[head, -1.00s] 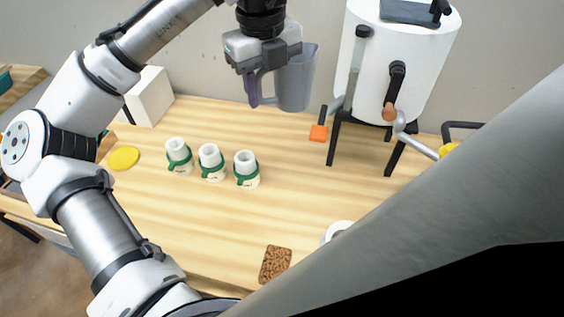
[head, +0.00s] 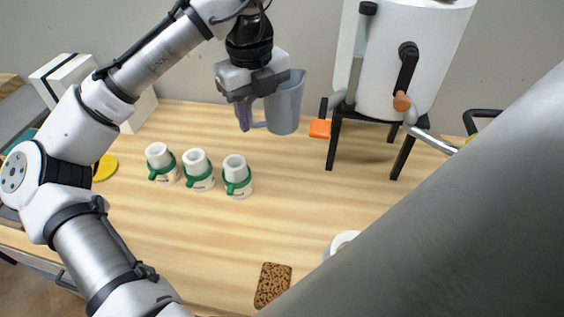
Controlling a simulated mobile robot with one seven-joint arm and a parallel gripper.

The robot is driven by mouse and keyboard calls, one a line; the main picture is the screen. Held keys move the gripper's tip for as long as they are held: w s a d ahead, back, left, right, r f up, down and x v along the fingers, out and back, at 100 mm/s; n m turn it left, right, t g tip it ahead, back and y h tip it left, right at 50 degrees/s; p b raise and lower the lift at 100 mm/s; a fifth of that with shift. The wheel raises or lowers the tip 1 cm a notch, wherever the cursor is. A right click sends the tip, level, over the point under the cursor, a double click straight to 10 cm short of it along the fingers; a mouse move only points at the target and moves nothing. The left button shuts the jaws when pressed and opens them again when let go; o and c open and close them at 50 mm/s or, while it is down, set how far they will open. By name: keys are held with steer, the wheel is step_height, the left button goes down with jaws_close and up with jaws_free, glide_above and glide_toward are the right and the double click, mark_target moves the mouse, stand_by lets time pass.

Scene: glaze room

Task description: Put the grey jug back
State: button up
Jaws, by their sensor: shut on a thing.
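The grey jug (head: 285,105) is a translucent grey pitcher with its handle on the left side. My gripper (head: 246,115) points down at the top middle of the head view and is shut on the jug's handle. The jug is upright. It appears near the back of the wooden table, in front of the wall; I cannot tell whether its base touches the table. The gripper's far finger is partly hidden.
Several white-and-green bottles or cups (head: 198,168) stand left of centre. A white tank on black legs (head: 405,70) stands at the right, an orange tag (head: 319,128) beside it. A brown patterned pad (head: 272,285) lies at the front.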

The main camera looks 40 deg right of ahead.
mark_target(258, 126)
step_height(258, 126, down, 4)
steer(key=shift+r+b, duration=0.1)
steer(key=shift+b, duration=0.9)
step_height(258, 126, down, 20)
steer(key=shift+p, duration=0.3)
steer(key=o, duration=1.2)
steer(key=shift+o, duration=0.2)
step_height(258, 126, up, 12)
steer(key=b, duration=0.1)
steer(key=shift+a, duration=0.2)
